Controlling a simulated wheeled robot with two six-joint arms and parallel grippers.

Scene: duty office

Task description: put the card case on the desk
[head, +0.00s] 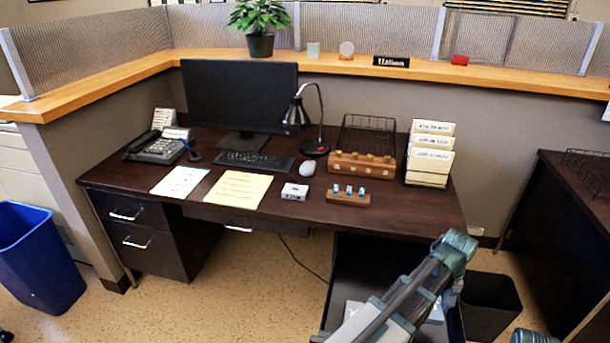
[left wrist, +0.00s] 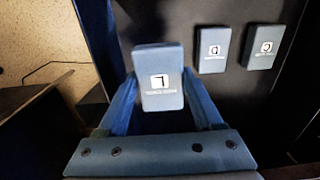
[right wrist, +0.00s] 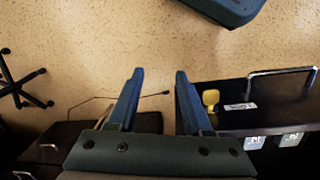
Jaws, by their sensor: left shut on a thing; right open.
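My left gripper (left wrist: 161,78) is shut on a blue-grey card case (left wrist: 160,95) with a white square mark and label. Two similar cases, a middle one (left wrist: 212,50) and a right one (left wrist: 263,47), lie on a dark surface beyond it. The dark brown desk (head: 410,205) stands in the middle of the head view. One of my arms crosses the lower right there; its fingers and the held case cannot be made out. My right gripper (right wrist: 160,75) is open and empty, with speckled floor beyond it. The right wrist view shows a dark drawer front (right wrist: 262,92) with a handle.
The front right desktop is mostly bare. A yellow key tag (right wrist: 211,98) hangs at the drawer front. A dark bin (head: 490,305) stands on the floor.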

